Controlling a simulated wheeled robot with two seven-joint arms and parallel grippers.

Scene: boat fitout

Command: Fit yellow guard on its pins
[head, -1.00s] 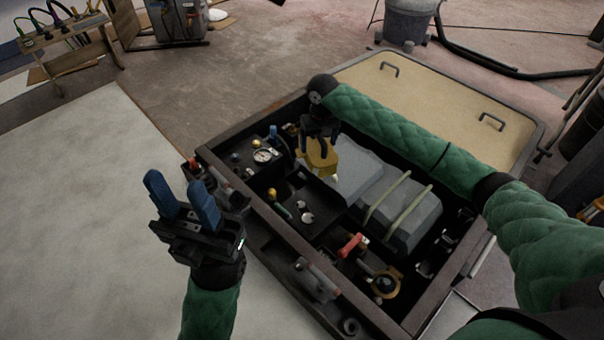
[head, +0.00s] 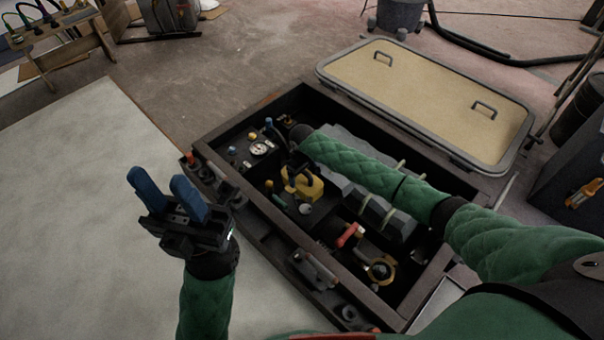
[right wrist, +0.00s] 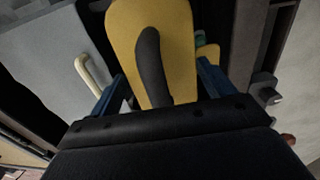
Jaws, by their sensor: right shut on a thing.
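The yellow guard (head: 308,187) is a small block-like cover with a dark handle. My right gripper (head: 294,172) is shut on it, inside the dark engine box. In the right wrist view the guard (right wrist: 180,60) fills the middle, its black handle (right wrist: 152,65) lying between the blue fingers of my right gripper (right wrist: 158,95). The guard is over the box's near-middle part, beside the grey engine block. Its pins are not visible; whether it touches anything below I cannot tell. My left gripper (head: 168,190) is open and empty, raised left of the box over the pale floor.
The dark box rim (head: 300,235) surrounds a gauge (head: 262,149), a red lever (head: 350,234) and a brass-ringed fitting (head: 380,270). The grey engine (head: 375,213) lies partly under my right arm. A tan hatch lid (head: 430,95) with two handles lies behind the box.

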